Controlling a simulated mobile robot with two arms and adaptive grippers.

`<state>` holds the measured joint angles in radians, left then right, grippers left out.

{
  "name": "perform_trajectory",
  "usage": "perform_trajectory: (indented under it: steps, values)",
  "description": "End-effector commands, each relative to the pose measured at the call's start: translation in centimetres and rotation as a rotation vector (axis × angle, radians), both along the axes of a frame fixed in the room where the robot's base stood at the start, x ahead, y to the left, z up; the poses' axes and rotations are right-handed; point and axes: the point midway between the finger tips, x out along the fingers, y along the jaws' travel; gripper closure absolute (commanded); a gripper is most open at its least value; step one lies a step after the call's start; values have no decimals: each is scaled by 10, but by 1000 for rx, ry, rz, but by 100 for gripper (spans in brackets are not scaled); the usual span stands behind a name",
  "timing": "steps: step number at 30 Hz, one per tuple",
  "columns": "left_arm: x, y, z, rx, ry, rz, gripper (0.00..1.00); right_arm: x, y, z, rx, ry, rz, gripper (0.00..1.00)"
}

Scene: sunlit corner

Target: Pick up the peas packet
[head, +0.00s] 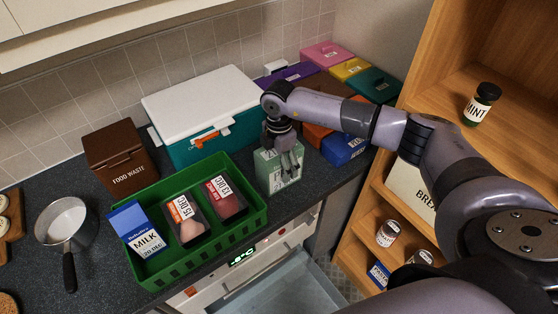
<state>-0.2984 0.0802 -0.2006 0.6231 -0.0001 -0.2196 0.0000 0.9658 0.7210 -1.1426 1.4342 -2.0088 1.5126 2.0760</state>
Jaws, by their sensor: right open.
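A pale green packet (264,175), which looks like the peas packet, stands upright on the dark counter (95,283) to the right of the green crate. Its label is too small and too covered to read. My right gripper (290,165) points down over the packet, with its open fingers in front of or around its upper part; I cannot tell whether they touch it. The gripper hides part of the packet's top and front. My left gripper is not in view.
The green crate (200,252) holds a milk carton (136,232) and two dated meat packs. A white-lidded cool box (203,103) stands behind. Several coloured boxes crowd the corner. A wooden shelf (432,95) rises at right; an open drawer (290,285) lies below the counter.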

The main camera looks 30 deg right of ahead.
Motion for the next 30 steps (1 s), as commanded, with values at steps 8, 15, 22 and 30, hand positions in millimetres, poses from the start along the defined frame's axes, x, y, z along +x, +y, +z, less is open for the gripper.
perform_trajectory:
  steps: [8, 15, 22, 30]
  values:
    - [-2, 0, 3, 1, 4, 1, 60, 0, 0, -11, 0, 0, 2, 22]
    - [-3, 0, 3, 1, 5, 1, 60, 0, 0, -10, 0, 0, 2, 34]
    - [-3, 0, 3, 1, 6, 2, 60, 0, 0, -10, 0, 0, 1, 50]
    - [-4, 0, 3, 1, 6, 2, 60, 0, 0, -10, 0, 0, 1, 68]
